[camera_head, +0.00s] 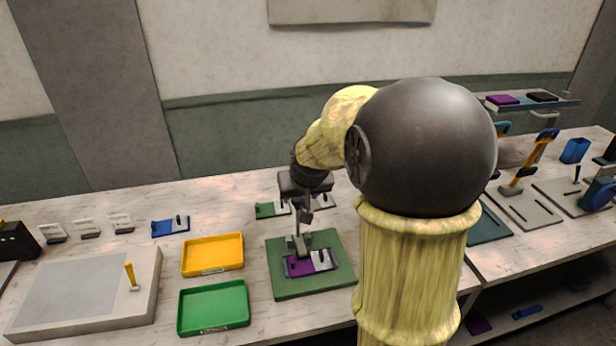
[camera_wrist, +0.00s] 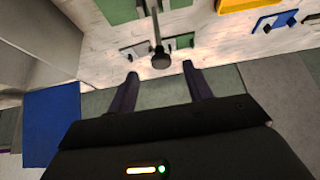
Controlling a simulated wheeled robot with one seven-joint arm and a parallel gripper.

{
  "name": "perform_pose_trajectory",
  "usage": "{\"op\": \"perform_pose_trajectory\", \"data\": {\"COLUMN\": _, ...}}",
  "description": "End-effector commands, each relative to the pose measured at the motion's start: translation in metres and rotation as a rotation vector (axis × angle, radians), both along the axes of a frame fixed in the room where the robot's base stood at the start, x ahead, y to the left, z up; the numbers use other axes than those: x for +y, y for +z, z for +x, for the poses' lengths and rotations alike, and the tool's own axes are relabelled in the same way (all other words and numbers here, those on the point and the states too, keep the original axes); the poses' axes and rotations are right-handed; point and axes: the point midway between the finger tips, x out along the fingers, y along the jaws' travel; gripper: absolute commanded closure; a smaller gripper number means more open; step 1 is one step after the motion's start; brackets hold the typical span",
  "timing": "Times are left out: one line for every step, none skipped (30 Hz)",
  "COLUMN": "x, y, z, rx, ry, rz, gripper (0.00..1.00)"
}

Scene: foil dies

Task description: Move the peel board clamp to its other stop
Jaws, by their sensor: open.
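A green board (camera_head: 328,277) lies on the bench in the middle of the head view, with a purple and grey plate (camera_head: 297,267) on it. A grey upright clamp (camera_head: 298,243) stands on this board. My gripper (camera_head: 297,208) is above the clamp, pointing down. In the wrist view the open, empty fingers (camera_wrist: 160,72) have a dark round knob (camera_wrist: 161,61) on a thin upright rod between and just beyond their tips. I cannot tell whether they touch it. The clamp's stops are not clear, and my gripper hides its top in the head view.
A yellow tray (camera_head: 213,252) and a green tray (camera_head: 214,307) stand left of the board. Further left is a grey slab (camera_head: 75,287) with a yellow handle (camera_head: 130,275). Small green (camera_head: 268,211) and blue (camera_head: 170,227) plates lie behind. My arm hides bench to the right.

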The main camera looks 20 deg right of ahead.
Motion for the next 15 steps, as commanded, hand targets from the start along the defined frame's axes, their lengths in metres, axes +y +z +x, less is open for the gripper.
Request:
{"op": "perform_pose_trajectory", "data": {"x": 0.0, "y": 0.01, "z": -0.005, "rx": -0.005, "ry": -0.003, "rz": 0.0, "gripper": 0.49}}
{"op": "perform_pose_trajectory", "data": {"x": 0.001, "y": 0.014, "z": -0.008, "rx": -0.004, "ry": -0.003, "rz": 0.0, "gripper": 0.49}}
{"op": "perform_pose_trajectory", "data": {"x": 0.002, "y": 0.021, "z": -0.012, "rx": -0.004, "ry": -0.001, "rz": -0.001, "gripper": 0.49}}
{"op": "perform_pose_trajectory", "data": {"x": 0.002, "y": 0.025, "z": -0.015, "rx": -0.004, "ry": -0.001, "rz": -0.001, "gripper": 0.49}}
{"op": "perform_pose_trajectory", "data": {"x": 0.003, "y": 0.03, "z": -0.018, "rx": -0.004, "ry": -0.002, "rz": -0.001, "gripper": 0.49}}
{"op": "perform_pose_trajectory", "data": {"x": 0.003, "y": 0.037, "z": -0.022, "rx": -0.004, "ry": -0.002, "rz": -0.001, "gripper": 0.49}}
{"op": "perform_pose_trajectory", "data": {"x": 0.004, "y": 0.042, "z": -0.025, "rx": -0.003, "ry": -0.002, "rz": 0.0, "gripper": 0.49}}
{"op": "perform_pose_trajectory", "data": {"x": 0.005, "y": 0.046, "z": -0.028, "rx": -0.004, "ry": -0.001, "rz": -0.001, "gripper": 0.49}}
{"op": "perform_pose_trajectory", "data": {"x": 0.005, "y": 0.053, "z": -0.032, "rx": -0.003, "ry": -0.001, "rz": -0.001, "gripper": 0.49}}
{"op": "perform_pose_trajectory", "data": {"x": 0.006, "y": 0.058, "z": -0.035, "rx": -0.004, "ry": -0.002, "rz": -0.001, "gripper": 0.49}}
{"op": "perform_pose_trajectory", "data": {"x": 0.006, "y": 0.064, "z": -0.038, "rx": -0.004, "ry": -0.002, "rz": -0.001, "gripper": 0.49}}
{"op": "perform_pose_trajectory", "data": {"x": 0.007, "y": 0.07, "z": -0.042, "rx": -0.002, "ry": -0.002, "rz": 0.0, "gripper": 0.49}}
{"op": "perform_pose_trajectory", "data": {"x": 0.008, "y": 0.074, "z": -0.045, "rx": -0.003, "ry": -0.002, "rz": 0.0, "gripper": 0.49}}
{"op": "perform_pose_trajectory", "data": {"x": 0.008, "y": 0.078, "z": -0.048, "rx": -0.001, "ry": -0.001, "rz": 0.0, "gripper": 0.49}}
{"op": "perform_pose_trajectory", "data": {"x": 0.009, "y": 0.083, "z": -0.051, "rx": -0.001, "ry": -0.001, "rz": 0.0, "gripper": 0.49}}
